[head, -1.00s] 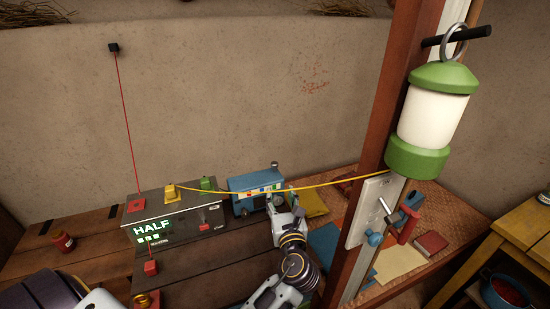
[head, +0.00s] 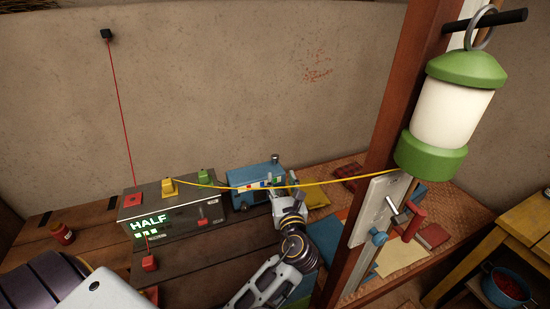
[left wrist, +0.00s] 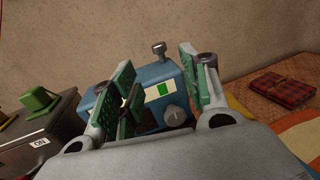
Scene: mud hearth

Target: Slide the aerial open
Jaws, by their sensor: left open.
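The blue radio (head: 240,178) stands at the back of the dark table, against the wall. Its aerial (head: 275,159) is a short metal stub with a wide cap at the top right corner; it also shows in the left wrist view (left wrist: 160,50). My left gripper (head: 284,184) is in front of the radio's right end, below the aerial cap. In the left wrist view its green-padded fingers (left wrist: 157,72) are wide apart, with the radio and aerial showing between them. Nothing is held. The fingers hide part of the radio's front. My right gripper is not in view.
A grey box (head: 182,212) reading HALF stands left of the radio. A yellow cord (head: 330,183) runs from it past my gripper to the wooden post (head: 390,110). A green lantern (head: 450,110) hangs at the right. A woven mat (head: 455,200) lies behind the post.

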